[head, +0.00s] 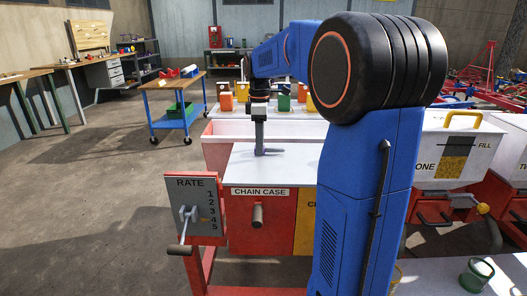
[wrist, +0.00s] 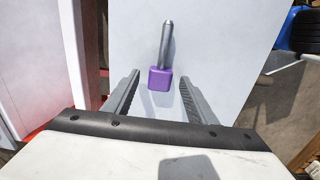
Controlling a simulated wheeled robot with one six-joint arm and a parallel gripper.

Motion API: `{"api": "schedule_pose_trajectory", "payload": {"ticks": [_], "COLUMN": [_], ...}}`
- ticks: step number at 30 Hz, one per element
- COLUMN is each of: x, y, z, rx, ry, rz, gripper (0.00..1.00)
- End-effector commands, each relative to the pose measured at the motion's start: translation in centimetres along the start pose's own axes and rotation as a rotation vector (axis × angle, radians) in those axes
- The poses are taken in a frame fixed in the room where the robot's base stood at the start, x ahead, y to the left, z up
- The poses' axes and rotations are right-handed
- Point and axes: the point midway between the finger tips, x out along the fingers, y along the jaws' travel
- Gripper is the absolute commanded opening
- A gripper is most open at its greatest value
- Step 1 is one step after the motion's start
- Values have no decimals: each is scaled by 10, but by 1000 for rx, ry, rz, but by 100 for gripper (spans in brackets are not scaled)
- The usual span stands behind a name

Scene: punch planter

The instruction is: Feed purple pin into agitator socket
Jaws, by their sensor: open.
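The purple pin (wrist: 160,77) lies on the white top of the chain case in the wrist view. It has a purple block head and a grey metal shaft that points away from my gripper. My gripper (wrist: 160,95) is open, with one finger on each side of the purple head and gaps on both sides. In the head view my gripper (head: 259,150) points down at the white top (head: 240,170), and a small bit of purple shows beside its tips. I cannot make out the agitator socket in either view.
A red box labelled chain case (head: 260,220) stands below the white top. A grey rate panel (head: 197,210) with a lever is at its left. Colored containers (head: 284,103) stand behind. A blue cart (head: 175,110) is farther back. White hoppers (head: 460,150) stand at right.

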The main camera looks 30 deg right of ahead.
Motion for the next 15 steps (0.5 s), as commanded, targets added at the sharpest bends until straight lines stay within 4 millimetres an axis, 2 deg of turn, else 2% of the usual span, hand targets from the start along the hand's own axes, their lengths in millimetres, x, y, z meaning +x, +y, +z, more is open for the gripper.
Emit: {"api": "schedule_pose_trajectory", "payload": {"ticks": [4,11,15], "x": [10,11,11], "y": [0,0,0], "z": [0,0,0], "rx": [0,0,0], "ry": [0,0,0], "rz": [1,1,1], "gripper": [52,52,20]}}
